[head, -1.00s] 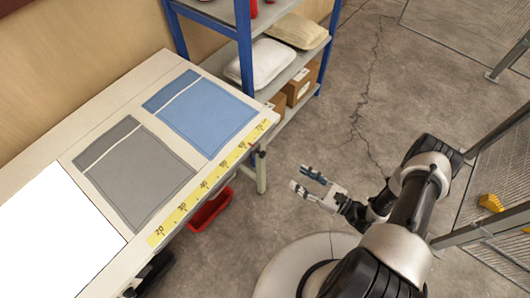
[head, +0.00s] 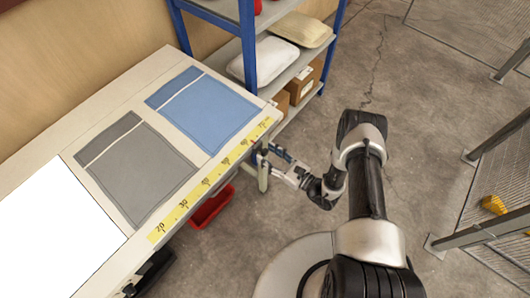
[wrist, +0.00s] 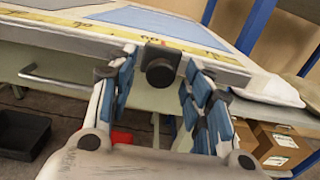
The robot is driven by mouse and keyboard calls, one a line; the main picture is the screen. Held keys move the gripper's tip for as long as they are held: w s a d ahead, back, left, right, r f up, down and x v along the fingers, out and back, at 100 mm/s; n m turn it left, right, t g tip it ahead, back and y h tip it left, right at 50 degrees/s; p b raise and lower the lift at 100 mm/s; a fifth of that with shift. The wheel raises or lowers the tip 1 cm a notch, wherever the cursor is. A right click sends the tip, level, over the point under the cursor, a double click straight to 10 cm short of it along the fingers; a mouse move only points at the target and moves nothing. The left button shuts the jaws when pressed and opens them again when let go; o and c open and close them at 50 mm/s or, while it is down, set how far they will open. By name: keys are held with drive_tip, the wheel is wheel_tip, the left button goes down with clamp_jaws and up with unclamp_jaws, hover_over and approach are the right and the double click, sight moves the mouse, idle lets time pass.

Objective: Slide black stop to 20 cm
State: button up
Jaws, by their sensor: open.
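The black stop (wrist: 160,64) is a small dark block with a round front face at the table's front edge, in the wrist view. My gripper (head: 270,160) is open, with one blue-padded finger to each side of the stop in the wrist view. I cannot tell whether the fingers touch it. In the head view the gripper is at the table's front edge, near the high-number end of the scale. The yellow scale (head: 207,182) runs along that edge, with 20 at the near left end; it also shows in the wrist view (wrist: 85,24).
A grey fabric piece (head: 142,175) and a blue one (head: 205,112) lie flat on the table (head: 60,135). A red bin (head: 212,207) is below the edge. A blue-framed shelf (head: 248,50) with pillows and boxes stands beyond. A metal handle (wrist: 55,83) is under the tabletop.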

drive_tip(key=shift+x, duration=1.05)
drive_tip(key=shift+c, duration=0.6)
drive_tip(key=shift+d, duration=0.1)
clamp_jaws()
